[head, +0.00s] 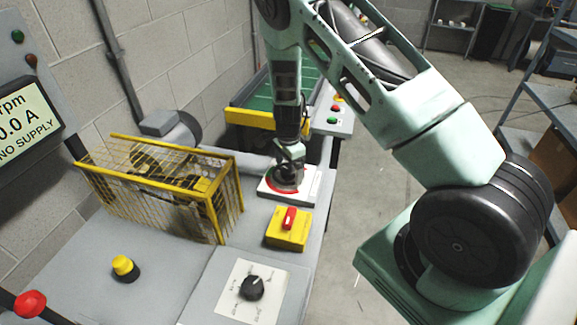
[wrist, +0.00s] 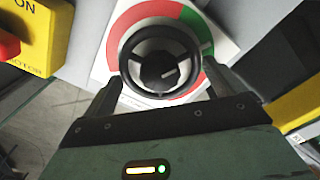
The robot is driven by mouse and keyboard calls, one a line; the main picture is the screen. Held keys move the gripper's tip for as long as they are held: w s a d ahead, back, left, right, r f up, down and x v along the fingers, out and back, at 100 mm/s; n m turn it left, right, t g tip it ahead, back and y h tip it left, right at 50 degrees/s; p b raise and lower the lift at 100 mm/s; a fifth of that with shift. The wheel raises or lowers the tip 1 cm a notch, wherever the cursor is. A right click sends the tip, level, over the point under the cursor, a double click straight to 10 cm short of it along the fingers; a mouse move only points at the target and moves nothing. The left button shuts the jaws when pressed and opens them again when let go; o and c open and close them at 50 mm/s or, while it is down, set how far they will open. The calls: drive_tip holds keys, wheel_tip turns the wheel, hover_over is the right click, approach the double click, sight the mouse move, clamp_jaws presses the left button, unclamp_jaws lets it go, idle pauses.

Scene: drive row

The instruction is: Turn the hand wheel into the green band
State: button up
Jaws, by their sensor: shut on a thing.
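The black hand wheel (wrist: 153,41) sits on a white plate (wrist: 101,62) with a red band (wrist: 120,30) around much of it. The green band (wrist: 190,16) shows at the wheel's upper right in the wrist view. My gripper (wrist: 164,76) is shut on the wheel, with one finger at each side of the rim. In the head view my gripper (head: 289,168) hangs down over the wheel and hides most of it.
A yellow switch box (head: 287,238) with a red handle stands just in front of the wheel plate. A yellow mesh guard (head: 160,190) is to the left. A black dial (head: 252,288) and yellow button (head: 124,267) are nearer. A display (head: 22,118) reads "NO SUPPLY". Open floor lies right.

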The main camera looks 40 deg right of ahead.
sight(288, 169)
drive_tip(key=shift+w+r, duration=0.1)
idle(0.5)
drive_tip(key=o, duration=0.6)
drive_tip(key=shift+r, duration=0.1)
wheel_tip(288, 169, up, 17)
drive_tip(key=shift+r+b, duration=0.1)
drive_tip(key=shift+b, duration=0.95)
